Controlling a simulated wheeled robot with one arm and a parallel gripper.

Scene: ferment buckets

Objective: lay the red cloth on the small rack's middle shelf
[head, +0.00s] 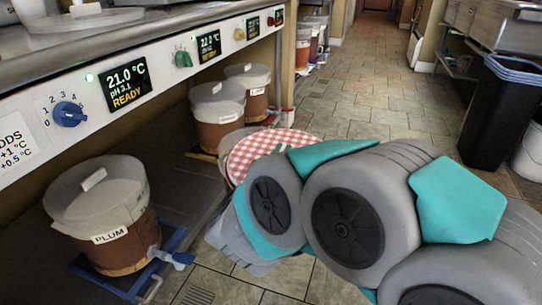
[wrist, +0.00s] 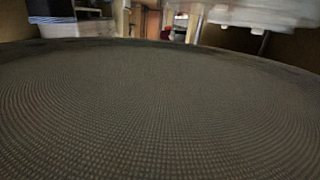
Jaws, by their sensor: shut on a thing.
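A red-and-white checked cloth (head: 268,150) shows in the head view, just behind and left of my arm's large grey joints. It has a rounded outline, and my arm covers its right and lower parts. A pale rim shows at its left, and I cannot tell what bears it. My gripper's fingers do not show in either view. In the wrist view a dark, finely dotted surface (wrist: 160,110) with a curved far edge fills most of the picture, very close to the camera. I cannot tell whether it is the cloth. I cannot make out the small rack.
A bucket labelled PLUM (head: 103,220) with a tap stands at the left on a blue stand. More lidded buckets (head: 218,115) stand under the bench panel (head: 130,90). A black bin (head: 500,110) stands at the right. The tiled aisle (head: 375,90) is clear.

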